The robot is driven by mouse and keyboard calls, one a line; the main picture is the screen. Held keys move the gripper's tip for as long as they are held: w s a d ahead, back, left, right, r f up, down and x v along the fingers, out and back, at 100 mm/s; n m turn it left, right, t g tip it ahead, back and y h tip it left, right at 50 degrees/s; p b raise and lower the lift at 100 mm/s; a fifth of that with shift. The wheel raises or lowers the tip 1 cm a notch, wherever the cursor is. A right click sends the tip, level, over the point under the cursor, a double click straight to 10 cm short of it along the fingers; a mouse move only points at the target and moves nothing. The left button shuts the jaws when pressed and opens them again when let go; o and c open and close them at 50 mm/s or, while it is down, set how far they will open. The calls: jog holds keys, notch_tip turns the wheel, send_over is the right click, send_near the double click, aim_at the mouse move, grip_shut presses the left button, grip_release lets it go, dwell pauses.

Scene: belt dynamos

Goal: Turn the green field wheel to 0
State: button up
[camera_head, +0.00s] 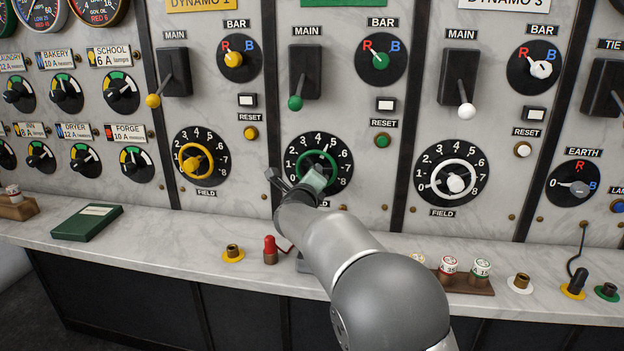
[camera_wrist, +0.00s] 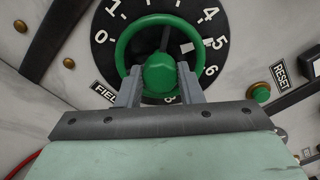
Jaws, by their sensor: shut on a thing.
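The green field wheel (camera_head: 318,153) sits on the black dial under the middle dynamo panel. In the wrist view the wheel (camera_wrist: 121,42) shows a green rim, a dark spoke and a large green hub (camera_wrist: 160,73). A small white mark (camera_wrist: 186,47) on the dial side of the wheel lies toward the 5. The 0 (camera_wrist: 101,39) is at the dial's left. My gripper (camera_wrist: 159,82) is shut on the hub, one finger on each side. In the head view my gripper (camera_head: 311,181) covers the lower part of the wheel and dial.
The yellow field wheel (camera_head: 196,160) is to the left and the white one (camera_head: 455,184) to the right. The green reset button (camera_head: 382,141) and main lever (camera_head: 296,103) are above. The counter below holds a red plug (camera_head: 270,250) and fuses (camera_head: 448,266).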

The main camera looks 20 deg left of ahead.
jog(key=n+p, duration=0.4)
jog(key=n, duration=0.5)
jog(key=n+p, duration=0.3)
jog(key=n, duration=0.6)
jog(key=n+p, duration=0.4)
jog(key=n, duration=0.6)
jog(key=shift+d+f+p, duration=0.2)
jog(key=shift+f+p, duration=0.05)
jog(key=shift+p, duration=0.05)
jog(key=shift+n, duration=0.3)
jog(key=o, duration=1)
jog(key=shift+c, duration=0.2)
